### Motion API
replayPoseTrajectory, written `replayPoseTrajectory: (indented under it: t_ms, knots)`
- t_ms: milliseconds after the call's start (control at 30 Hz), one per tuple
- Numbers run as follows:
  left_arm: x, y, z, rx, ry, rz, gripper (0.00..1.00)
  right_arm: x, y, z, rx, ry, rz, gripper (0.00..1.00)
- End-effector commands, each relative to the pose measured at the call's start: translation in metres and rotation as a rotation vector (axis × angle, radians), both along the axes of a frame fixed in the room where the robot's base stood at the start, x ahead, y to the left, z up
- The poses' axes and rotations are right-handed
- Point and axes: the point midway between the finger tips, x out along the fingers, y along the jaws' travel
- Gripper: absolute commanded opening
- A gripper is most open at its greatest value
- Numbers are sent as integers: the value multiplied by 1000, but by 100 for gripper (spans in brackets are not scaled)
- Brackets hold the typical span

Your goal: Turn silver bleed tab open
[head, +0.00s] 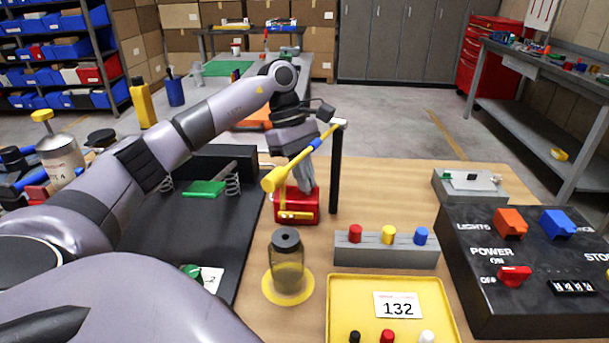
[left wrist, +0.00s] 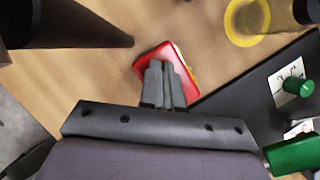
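A red block (head: 310,207) with a yellow bar across its front stands on the wooden table beside the black platform. It also shows in the left wrist view (left wrist: 181,62). My left gripper (head: 300,172) points down over this block. In the left wrist view its two fingers (left wrist: 163,66) lie close together in front of the red top, with no clear gap. I cannot tell whether they touch the block or pinch something small. I cannot make out a silver bleed tab; it may be hidden by the fingers. My right gripper is not in view.
A black post (head: 336,170) and a slanting yellow bar (head: 290,163) are close to my left gripper. A dark-lidded jar (head: 287,265) stands nearer on a yellow disc. A grey button block (head: 386,252), yellow tray (head: 345,290) and black control panel (head: 530,300) are to the right.

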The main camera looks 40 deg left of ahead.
Motion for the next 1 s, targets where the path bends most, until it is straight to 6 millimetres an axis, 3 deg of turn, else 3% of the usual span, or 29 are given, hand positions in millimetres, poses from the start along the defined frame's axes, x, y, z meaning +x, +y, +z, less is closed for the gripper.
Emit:
replayPoseTrajectory:
  t_ms: [267,1000]
  knots:
    - [-1,0,0,1,-1,88,0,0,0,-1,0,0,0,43]
    - [-6,-1,0,-1,-2,604,0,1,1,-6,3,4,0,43]
